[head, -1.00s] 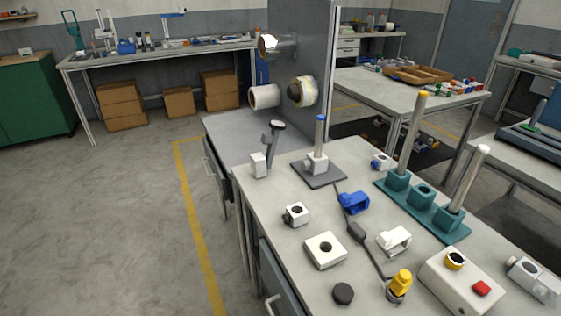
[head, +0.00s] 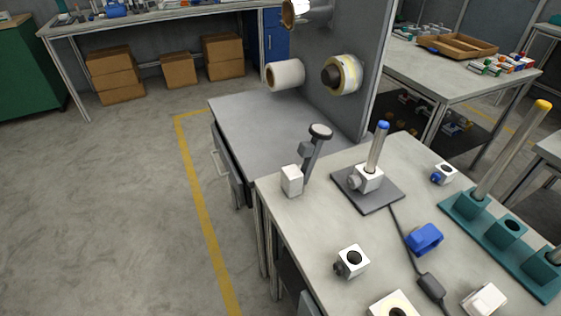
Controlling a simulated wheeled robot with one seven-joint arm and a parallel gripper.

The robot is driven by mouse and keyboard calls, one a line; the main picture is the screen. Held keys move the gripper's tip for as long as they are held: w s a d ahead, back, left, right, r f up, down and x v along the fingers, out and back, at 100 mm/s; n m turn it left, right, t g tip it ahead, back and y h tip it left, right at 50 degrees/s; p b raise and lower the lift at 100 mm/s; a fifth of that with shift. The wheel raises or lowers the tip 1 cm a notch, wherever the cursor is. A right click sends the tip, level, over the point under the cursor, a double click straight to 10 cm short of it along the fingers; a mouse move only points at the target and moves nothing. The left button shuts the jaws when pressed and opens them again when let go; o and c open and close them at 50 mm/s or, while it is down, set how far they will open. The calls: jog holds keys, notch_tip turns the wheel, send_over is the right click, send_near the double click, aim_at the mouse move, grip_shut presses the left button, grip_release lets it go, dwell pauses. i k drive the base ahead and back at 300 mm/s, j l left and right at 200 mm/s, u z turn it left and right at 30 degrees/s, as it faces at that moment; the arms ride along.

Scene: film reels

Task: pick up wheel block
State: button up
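My gripper is not in view. No single thing is plainly the wheel block. One candidate is a small white block (head: 354,261) with a dark round opening on top and a grey knob on its left side, standing free on the near table (head: 310,235). Another is a smaller white block with a blue knob (head: 443,174), near the teal rack. A similar white block with a grey knob (head: 369,178) sits around a blue-topped post (head: 378,147) on a dark plate (head: 391,196).
A blue part (head: 425,238) and a black cable with an inline box (head: 430,287) lie right of the free block. A teal rack (head: 537,278) with a post stands at the right. A grey panel with rolls (head: 285,75) rises behind. The floor at left is clear.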

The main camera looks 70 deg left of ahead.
aim_at(292, 176)
jog(key=j+u, duration=0.25)
jog(key=j, duration=0.15)
jog(key=i+j+u, duration=0.1)
jog(key=j+u, duration=0.2)
jog(key=i+j+u, duration=0.1)
jog(key=u, duration=0.3)
jog(key=i+j+u, duration=0.1)
jog(key=u, duration=0.35)
jog(key=i+l, duration=0.05)
